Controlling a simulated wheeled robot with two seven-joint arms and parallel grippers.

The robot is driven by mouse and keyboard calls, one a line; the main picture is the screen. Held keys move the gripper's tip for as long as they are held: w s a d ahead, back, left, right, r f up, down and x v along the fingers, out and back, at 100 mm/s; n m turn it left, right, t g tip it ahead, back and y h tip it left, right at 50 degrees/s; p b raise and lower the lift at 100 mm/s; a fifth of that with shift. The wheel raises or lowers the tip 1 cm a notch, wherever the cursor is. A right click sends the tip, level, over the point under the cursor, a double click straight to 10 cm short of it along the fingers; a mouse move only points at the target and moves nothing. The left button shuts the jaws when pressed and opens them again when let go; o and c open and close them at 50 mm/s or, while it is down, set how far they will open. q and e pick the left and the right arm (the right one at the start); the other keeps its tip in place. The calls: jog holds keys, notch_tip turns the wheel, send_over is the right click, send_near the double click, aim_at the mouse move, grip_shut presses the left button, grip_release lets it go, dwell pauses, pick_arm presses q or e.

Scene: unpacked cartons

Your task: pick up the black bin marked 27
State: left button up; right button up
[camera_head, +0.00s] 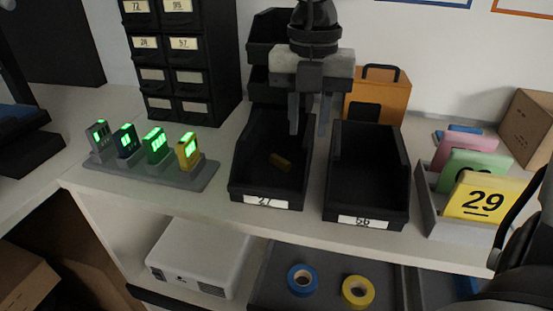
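The black bin marked 27 (267,199) stands on the white counter in the middle of the head view, its white label facing me. My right gripper (309,123) points down over the back right corner of this bin, near the gap to the neighbouring bin. Its fingers are apart, with nothing visibly held between them. They hide part of the bin's back right rim; I cannot tell whether they touch it. My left gripper is not in view.
A black bin marked 56 (365,214) stands close on the right. An orange box (379,93) is behind it. A grey tray with lit green displays (195,182) is on the left, a grey holder with a yellow card 29 (484,199) on the right. Black drawers (182,62) stand behind.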

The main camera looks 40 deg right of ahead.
aim_at(311, 137)
jog(key=shift+s+d+f, duration=0.1)
jog(key=shift+d+f, duration=0.05)
jog(key=shift+f, duration=1.4)
jog(key=shift+s+d+f, duration=0.1)
jog(key=shift+f, duration=1.4)
grip_shut()
